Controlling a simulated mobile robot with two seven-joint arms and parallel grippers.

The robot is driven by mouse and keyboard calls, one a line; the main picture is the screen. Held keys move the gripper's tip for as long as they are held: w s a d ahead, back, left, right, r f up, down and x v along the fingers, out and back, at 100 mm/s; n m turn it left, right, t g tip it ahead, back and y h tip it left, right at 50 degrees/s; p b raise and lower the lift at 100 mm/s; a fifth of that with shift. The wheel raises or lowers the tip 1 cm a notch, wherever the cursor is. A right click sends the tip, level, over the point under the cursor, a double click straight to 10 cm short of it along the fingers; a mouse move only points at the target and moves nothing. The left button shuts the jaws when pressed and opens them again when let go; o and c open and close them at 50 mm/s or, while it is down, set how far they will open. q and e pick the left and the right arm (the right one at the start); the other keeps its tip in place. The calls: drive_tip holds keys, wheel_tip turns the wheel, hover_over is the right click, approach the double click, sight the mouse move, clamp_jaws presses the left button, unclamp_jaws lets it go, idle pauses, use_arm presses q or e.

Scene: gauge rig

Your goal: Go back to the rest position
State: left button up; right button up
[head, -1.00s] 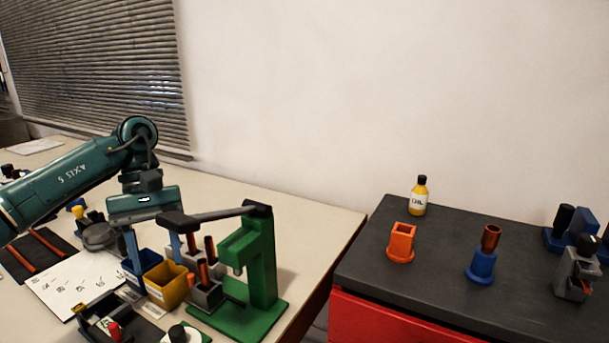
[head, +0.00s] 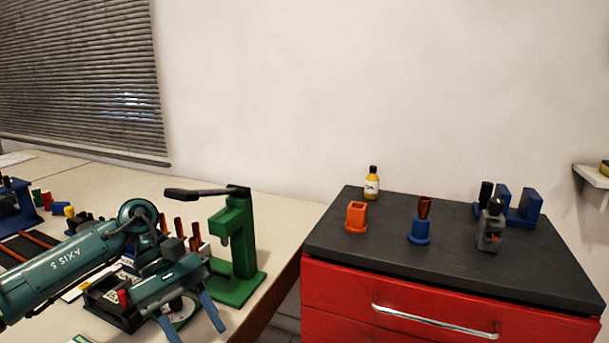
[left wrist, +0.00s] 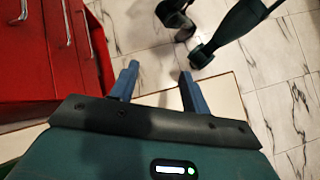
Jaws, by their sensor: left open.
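My left gripper (head: 201,329) is in the lower left of the head view, in front of the green press. Its two blue fingers are spread apart with nothing between them. In the left wrist view the same open gripper (left wrist: 157,82) points down over the table's pale edge and the tiled floor. My right gripper does not show clearly in either view.
A green lever press (head: 236,245) stands near the right end of the pale table. A red cabinet (head: 345,300) with a dark top holds an orange socket (head: 356,218), a blue holder (head: 418,231) and a yellow bottle (head: 371,186). A gap separates table and cabinet.

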use_arm(q)
drive_tip(key=s+d+r+n+t+h, duration=0.2)
drive_tip(key=s+d+n+t+h, duration=0.25)
drive_tip(key=d+n+h, duration=0.55)
drive_tip(key=s+d+r+n+t+h, duration=0.25)
drive_tip(key=s+d+n+h, duration=0.35)
drive_tip(key=n, duration=0.6)
drive_tip(key=s+a+f+m+t+y+p, duration=0.2)
drive_tip(key=a+f+m+t+y+p, duration=0.2)
drive_tip(key=m+y+p, duration=0.5)
drive_tip(key=s+a+f+m+t+y+p, duration=0.2)
drive_tip(key=a+f+m+y+p, duration=0.6)
drive_tip(key=m, duration=1.5)
drive_tip(key=a+t+y+p, duration=0.1)
drive_tip(key=t+y, duration=0.1)
drive_tip(key=shift+s+a+f+m+t, duration=0.2)
drive_tip(key=shift+a+f+m+t, duration=0.1)
drive_tip(key=shift+m, duration=0.1)
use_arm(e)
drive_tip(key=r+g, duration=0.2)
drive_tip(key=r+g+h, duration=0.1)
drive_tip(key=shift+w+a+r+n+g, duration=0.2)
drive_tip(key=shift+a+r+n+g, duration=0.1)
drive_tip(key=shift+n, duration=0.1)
